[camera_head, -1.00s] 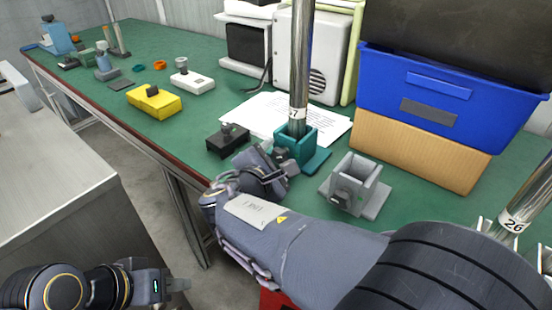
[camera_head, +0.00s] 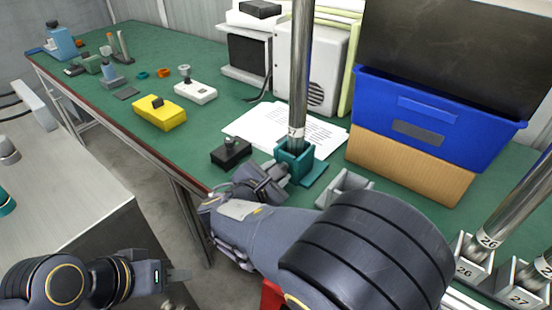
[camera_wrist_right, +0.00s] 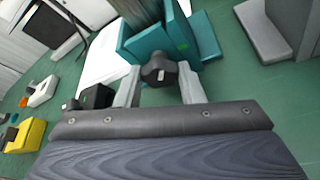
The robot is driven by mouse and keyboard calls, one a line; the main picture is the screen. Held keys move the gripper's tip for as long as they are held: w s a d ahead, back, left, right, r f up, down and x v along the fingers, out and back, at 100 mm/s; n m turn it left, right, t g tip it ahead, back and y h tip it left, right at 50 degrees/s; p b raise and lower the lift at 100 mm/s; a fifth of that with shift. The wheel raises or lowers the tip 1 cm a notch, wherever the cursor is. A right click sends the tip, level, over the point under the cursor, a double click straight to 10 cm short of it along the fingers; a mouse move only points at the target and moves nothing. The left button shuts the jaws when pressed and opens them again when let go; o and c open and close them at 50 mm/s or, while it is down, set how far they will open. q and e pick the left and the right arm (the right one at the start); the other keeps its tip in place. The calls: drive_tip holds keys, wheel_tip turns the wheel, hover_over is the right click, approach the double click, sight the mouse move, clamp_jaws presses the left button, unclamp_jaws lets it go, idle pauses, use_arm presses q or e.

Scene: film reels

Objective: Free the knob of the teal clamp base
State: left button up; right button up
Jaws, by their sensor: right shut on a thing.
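The teal clamp base (camera_head: 294,164) stands on the green bench with a shiny metal post (camera_head: 299,75) upright in it. In the right wrist view the base (camera_wrist_right: 192,38) is at the top. Its dark lobed knob (camera_wrist_right: 160,71) sits between the two grey fingers of my right gripper (camera_wrist_right: 160,88), which is shut on it. In the head view my right gripper (camera_head: 276,180) reaches the front left of the base, and the knob is hard to make out there. My left gripper (camera_head: 178,275) is low at the left, away from the bench, its jaw opening unclear.
A grey clamp base (camera_head: 345,188), partly hidden by my right arm, is to the right. A black block (camera_head: 231,153) is close on the left, with a yellow block (camera_head: 159,112) beyond. Paper (camera_head: 265,125) and a blue bin (camera_head: 430,120) are behind. More posts stand at right.

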drive_tip(key=n+p, duration=0.1)
drive_tip(key=p, duration=0.1)
drive_tip(key=h+p, duration=0.1)
drive_tip(key=p, duration=0.1)
drive_tip(key=shift+r+n+g+p, duration=0.3)
drive_tip(key=shift+n+g+p, duration=0.05)
drive_tip(key=shift+n+g, duration=0.05)
use_arm(q)
wheel_tip(320, 180, up, 8)
drive_tip(key=p, duration=0.1)
drive_tip(key=shift+p, duration=0.3)
use_arm(e)
drive_tip(key=shift+a+f+n+h, duration=0.1)
drive_tip(key=shift+f+n+h, duration=0.2)
drive_tip(key=shift+n, duration=0.1)
use_arm(q)
drive_tip(key=shift+f, duration=0.1)
use_arm(e)
drive_tip(key=o, duration=1)
drive_tip(key=shift+r, duration=0.1)
